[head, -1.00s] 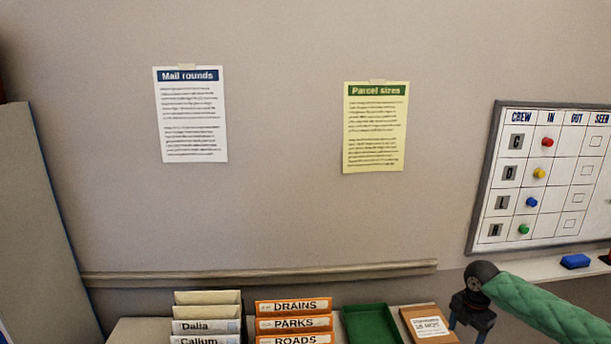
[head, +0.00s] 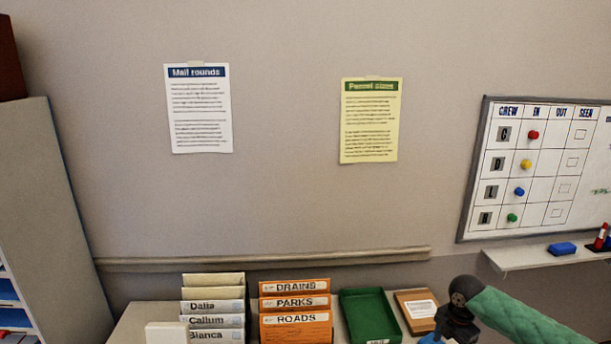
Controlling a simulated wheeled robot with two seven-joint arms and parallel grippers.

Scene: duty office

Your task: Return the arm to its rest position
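One of my arms, in a green sleeve, comes in from the lower right in the head view. Its dark wrist joint shows, and my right gripper (head: 436,338) is a dark shape at the bottom edge, mostly cut off. I cannot tell whether it is open or shut. It is near the right end of the counter, just right of a brown box with a white label (head: 416,308). My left gripper and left arm are not in view.
The counter (head: 130,325) holds name folders (head: 214,307), orange files (head: 295,302) and a green tray (head: 372,322). A crew board (head: 545,165) hangs at right above a ledge (head: 520,258) with a blue eraser (head: 562,248). A grey cabinet (head: 40,200) stands at left.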

